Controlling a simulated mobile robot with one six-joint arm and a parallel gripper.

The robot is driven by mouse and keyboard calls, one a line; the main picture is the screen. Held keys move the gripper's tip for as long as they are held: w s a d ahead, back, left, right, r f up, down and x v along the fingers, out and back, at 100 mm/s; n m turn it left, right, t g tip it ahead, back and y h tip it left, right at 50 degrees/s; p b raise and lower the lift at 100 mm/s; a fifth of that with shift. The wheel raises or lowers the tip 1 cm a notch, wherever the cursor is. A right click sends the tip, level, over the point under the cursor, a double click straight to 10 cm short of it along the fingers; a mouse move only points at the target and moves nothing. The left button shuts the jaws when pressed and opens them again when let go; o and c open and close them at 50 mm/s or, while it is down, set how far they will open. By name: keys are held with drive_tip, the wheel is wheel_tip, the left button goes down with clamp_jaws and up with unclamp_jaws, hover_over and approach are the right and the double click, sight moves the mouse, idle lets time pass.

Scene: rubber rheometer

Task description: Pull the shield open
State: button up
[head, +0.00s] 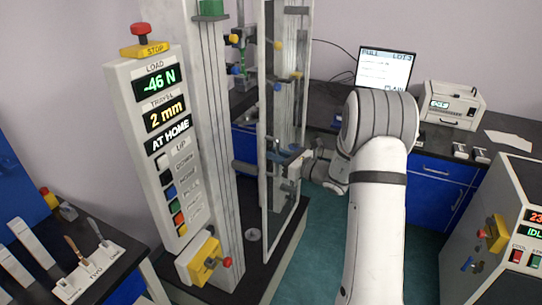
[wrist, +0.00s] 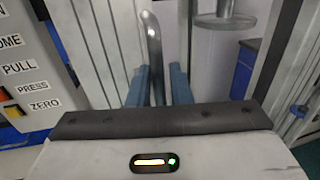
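The shield (head: 266,120) is a tall, clear panel in a pale frame. It stands upright along the right side of the test machine's dark base. Its handle, a curved metal bar (wrist: 152,40), shows in the wrist view. My gripper (head: 290,163) is at the shield's right side at mid height, partly hidden by the frame. In the wrist view my gripper's two blue fingers (wrist: 159,88) lie on either side of the bar's lower part and look closed on it. The exact contact is hard to see.
The control panel (head: 160,150) stands left of the shield, with a yellow switch box (head: 205,262) below it. A tool holder (head: 88,270) is at lower left. A cabinet (head: 500,240) stands at right. A monitor (head: 384,72) is on the back bench. Green floor (head: 315,240) is clear near the base.

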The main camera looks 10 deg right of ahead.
clamp_jaws()
